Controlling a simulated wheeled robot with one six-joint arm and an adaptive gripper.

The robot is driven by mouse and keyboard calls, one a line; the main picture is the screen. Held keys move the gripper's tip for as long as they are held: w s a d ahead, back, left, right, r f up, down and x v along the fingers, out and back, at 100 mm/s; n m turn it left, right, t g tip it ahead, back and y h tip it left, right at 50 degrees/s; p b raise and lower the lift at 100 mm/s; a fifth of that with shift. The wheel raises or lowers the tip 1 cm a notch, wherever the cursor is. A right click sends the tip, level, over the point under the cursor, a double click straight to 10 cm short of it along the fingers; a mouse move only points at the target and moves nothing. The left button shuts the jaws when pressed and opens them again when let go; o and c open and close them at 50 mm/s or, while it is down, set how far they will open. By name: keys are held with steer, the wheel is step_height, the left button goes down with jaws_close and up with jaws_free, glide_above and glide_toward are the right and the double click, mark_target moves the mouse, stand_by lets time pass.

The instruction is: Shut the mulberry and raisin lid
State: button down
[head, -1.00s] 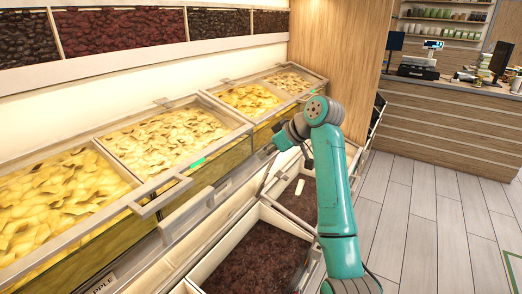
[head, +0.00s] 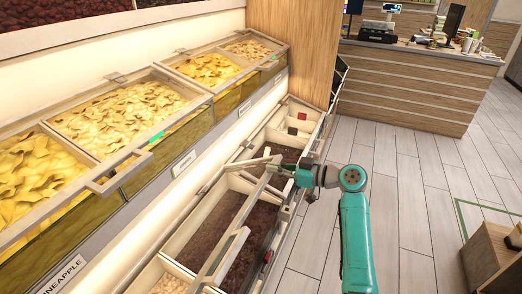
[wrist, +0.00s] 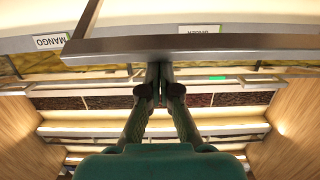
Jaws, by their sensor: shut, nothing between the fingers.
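Lower bins with dark dried fruit run along the front; no mulberry or raisin label is legible, so I cannot tell for certain which lid is named. A pale lid bar (head: 252,163) stands raised above the bins beside my gripper (head: 277,169). In the wrist view a long grey bar (wrist: 215,46) crosses just in front of my gripper (wrist: 157,70), whose fingers are together and empty. The fingertips are at or close against the bar; contact is unclear. A nearer lid rail (head: 233,252) lies across the dark-filled bin (head: 212,232).
Upper bins (head: 120,112) of yellow dried fruit stand behind on the left, with overhanging lid rails. A mango label (wrist: 50,42) shows in the wrist view. A wooden panel (head: 290,50) closes the far end.

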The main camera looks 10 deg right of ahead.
steer(key=d+f+t+y, duration=0.1)
steer(key=f, duration=0.5)
steer(key=s+d+f+t+y, duration=0.1)
steer(key=f, duration=0.5)
steer(key=s+d+f+t+y, duration=0.1)
steer(key=f, duration=0.5)
steer(key=shift+s+d+y, duration=0.15)
steer(key=shift+s+y, duration=0.1)
steer(key=shift+y, duration=0.15)
steer(key=shift+r, duration=0.15)
